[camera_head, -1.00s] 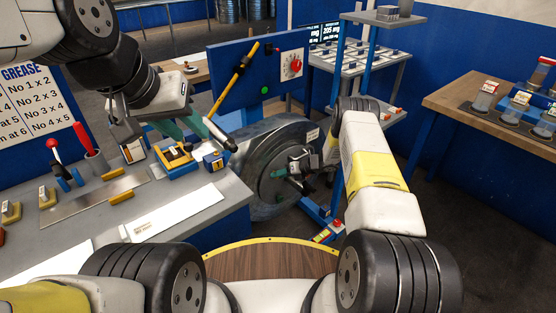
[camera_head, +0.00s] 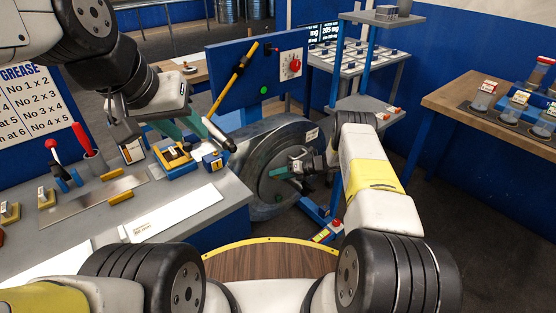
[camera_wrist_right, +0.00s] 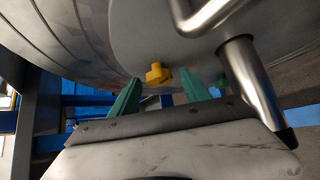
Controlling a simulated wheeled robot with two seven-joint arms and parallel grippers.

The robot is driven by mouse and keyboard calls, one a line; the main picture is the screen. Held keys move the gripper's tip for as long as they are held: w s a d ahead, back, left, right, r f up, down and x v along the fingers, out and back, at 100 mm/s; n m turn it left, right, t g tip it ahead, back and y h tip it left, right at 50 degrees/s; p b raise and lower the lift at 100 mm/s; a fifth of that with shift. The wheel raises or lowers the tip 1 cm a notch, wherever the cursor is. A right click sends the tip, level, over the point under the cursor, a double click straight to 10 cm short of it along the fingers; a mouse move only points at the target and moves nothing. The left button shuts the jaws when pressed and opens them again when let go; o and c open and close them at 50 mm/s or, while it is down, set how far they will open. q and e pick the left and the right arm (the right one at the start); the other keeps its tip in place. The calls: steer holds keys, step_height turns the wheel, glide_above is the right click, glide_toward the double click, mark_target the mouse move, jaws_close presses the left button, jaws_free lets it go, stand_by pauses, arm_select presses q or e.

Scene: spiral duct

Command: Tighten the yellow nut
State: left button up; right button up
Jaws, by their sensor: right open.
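The yellow nut (camera_wrist_right: 158,73) shows in the right wrist view on the grey disc face of the round metal duct. My right gripper (camera_wrist_right: 162,88) is open, with its green fingers apart on either side of the nut; I see no clear contact. In the head view my right gripper (camera_head: 284,172) is in front of the duct's disc (camera_head: 268,184), and the nut cannot be made out there. My left gripper (camera_head: 186,126) hangs over the left workbench, beside a grey tube with a black end (camera_head: 217,134); whether it grips the tube is unclear.
A bent metal handle (camera_wrist_right: 243,75) stands close right of the nut in the right wrist view. A blue panel (camera_head: 258,75) with a red dial rises behind the duct. The grey workbench (camera_head: 205,212) lies left, a wooden-topped table (camera_head: 470,95) right.

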steer(key=v, duration=0.8)
